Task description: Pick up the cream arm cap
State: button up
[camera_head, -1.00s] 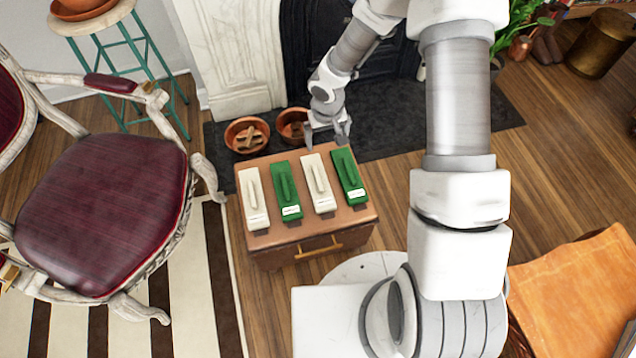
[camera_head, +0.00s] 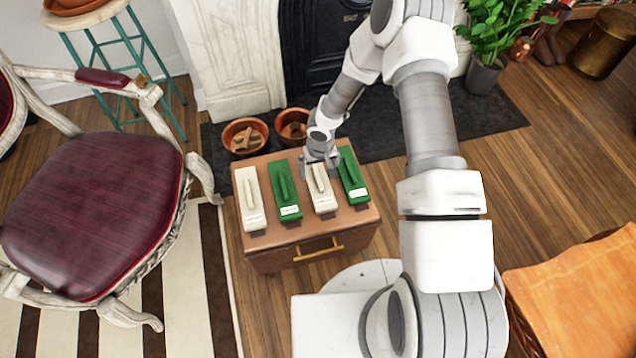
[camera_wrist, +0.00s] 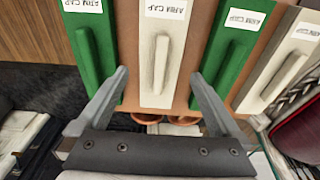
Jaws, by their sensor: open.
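Two cream arm caps lie on the small wooden cabinet (camera_head: 270,238), alternating with two green ones. Each has a raised ridge and a white label. My gripper (camera_head: 320,170) is over the back end of the right-hand cream arm cap (camera_head: 322,198). In the wrist view this cream arm cap (camera_wrist: 150,82) lies between the open fingers of my gripper (camera_wrist: 158,75), its "ARM CAP" label at the top. I cannot tell whether the fingers touch it. The other cream arm cap (camera_head: 251,205) is at the left end of the row; it also shows in the wrist view (camera_wrist: 285,68).
Green arm caps (camera_head: 286,192) (camera_head: 352,178) lie close on either side. Terracotta bowls (camera_head: 245,137) (camera_head: 292,125) stand behind the cabinet by the fireplace. A red-seated chair (camera_head: 95,215) is at the left. An orange cloth (camera_head: 580,300) lies at the lower right.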

aim_at(318, 179)
notch_tip(318, 179, down, 4)
jog(key=shift+s+f+b, duration=0.1)
jog(key=shift+f+b, duration=0.15)
jog(key=shift+b, duration=0.75)
jog(key=shift+f, duration=0.45)
jog(key=c, duration=1.2)
jog(key=shift+r, duration=0.1)
jog(key=shift+r, duration=0.1)
